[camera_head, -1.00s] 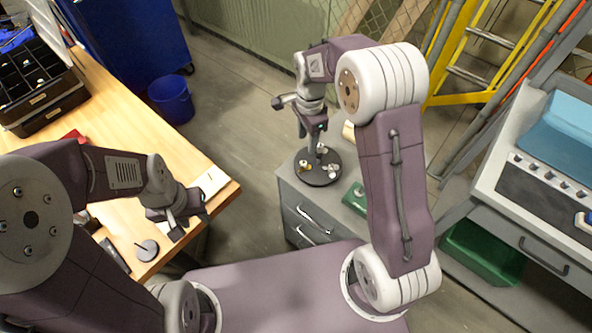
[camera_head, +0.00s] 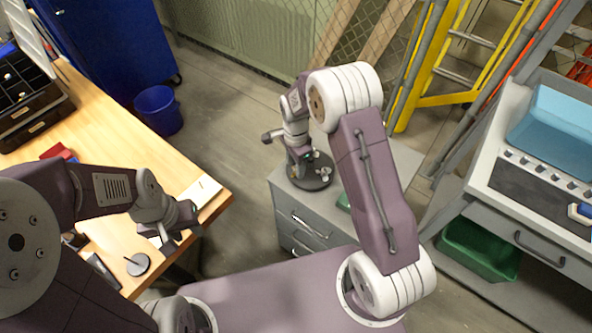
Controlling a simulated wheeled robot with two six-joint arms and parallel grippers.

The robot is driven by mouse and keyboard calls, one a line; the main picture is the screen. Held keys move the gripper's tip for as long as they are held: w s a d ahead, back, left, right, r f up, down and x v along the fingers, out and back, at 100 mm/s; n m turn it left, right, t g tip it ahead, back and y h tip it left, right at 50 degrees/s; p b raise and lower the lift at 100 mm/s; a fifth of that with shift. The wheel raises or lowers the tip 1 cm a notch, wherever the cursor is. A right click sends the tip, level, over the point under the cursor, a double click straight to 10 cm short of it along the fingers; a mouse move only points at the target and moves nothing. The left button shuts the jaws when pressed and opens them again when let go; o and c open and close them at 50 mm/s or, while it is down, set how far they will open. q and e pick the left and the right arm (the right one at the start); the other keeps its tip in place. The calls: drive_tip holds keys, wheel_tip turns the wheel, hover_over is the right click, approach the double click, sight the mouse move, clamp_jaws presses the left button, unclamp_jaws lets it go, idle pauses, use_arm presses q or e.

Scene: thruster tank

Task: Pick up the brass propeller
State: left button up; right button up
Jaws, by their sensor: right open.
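A dark round tray (camera_head: 318,184) with small parts on it stands on the grey drawer cabinet at the centre. I cannot make out the brass propeller clearly; my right gripper covers the left part of the tray. My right gripper (camera_head: 299,174) points down at the tray, low over its left side, with its jaws open. Whether it touches anything there is hidden. My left gripper (camera_head: 180,232) hangs over the right edge of the wooden bench, away from the tray. Its fingers are too small and dark to judge.
The grey cabinet (camera_head: 298,222) has a green item partly hidden behind my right arm. The wooden bench (camera_head: 110,130) holds a black organiser (camera_head: 28,100) and a round dark piece (camera_head: 138,264). A blue bucket (camera_head: 158,110) stands on the floor. A yellow ladder (camera_head: 425,75) is behind.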

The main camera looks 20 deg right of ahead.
drive_tip(key=shift+s, duration=0.1)
clamp_jaws()
wheel_tip(320, 180, up, 18)
drive_tip(key=p, duration=0.2)
idle(0.4)
